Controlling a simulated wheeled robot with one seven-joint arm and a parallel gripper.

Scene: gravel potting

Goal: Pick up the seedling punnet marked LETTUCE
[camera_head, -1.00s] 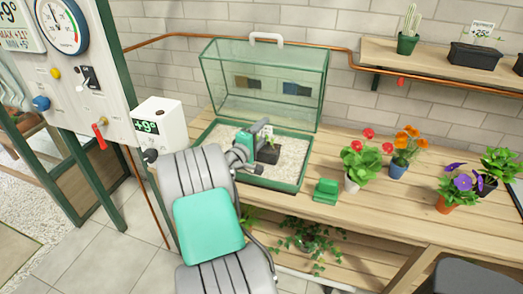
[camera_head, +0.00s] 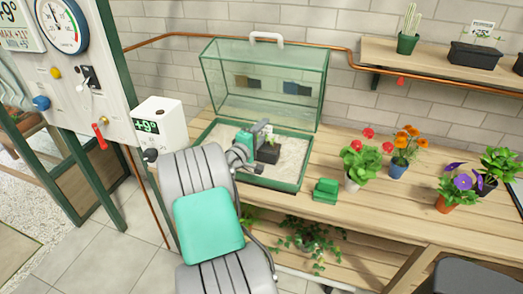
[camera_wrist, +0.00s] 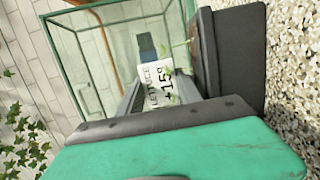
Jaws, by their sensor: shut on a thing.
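The seedling punnet (camera_head: 268,153) is a small black pot on the pale gravel inside the green-framed glass case (camera_head: 304,176). In the wrist view the dark punnet (camera_wrist: 232,55) stands close in front of my gripper, with a white label (camera_wrist: 159,86) reading LETTUCE and +15. My gripper (camera_head: 256,141) reaches into the case from the left and is shut on the punnet. It also shows in the wrist view (camera_wrist: 172,98), where the green body hides part of the jaws. I cannot tell whether the punnet touches the gravel.
The case's glass lid (camera_head: 265,80) stands raised behind the tray. A green block (camera_head: 326,190) and potted flowers (camera_head: 364,165) stand to the right on the wooden bench (camera_head: 410,195). A white box reading +9° (camera_head: 160,126) is at the left. A wall shelf (camera_head: 430,68) holds more pots.

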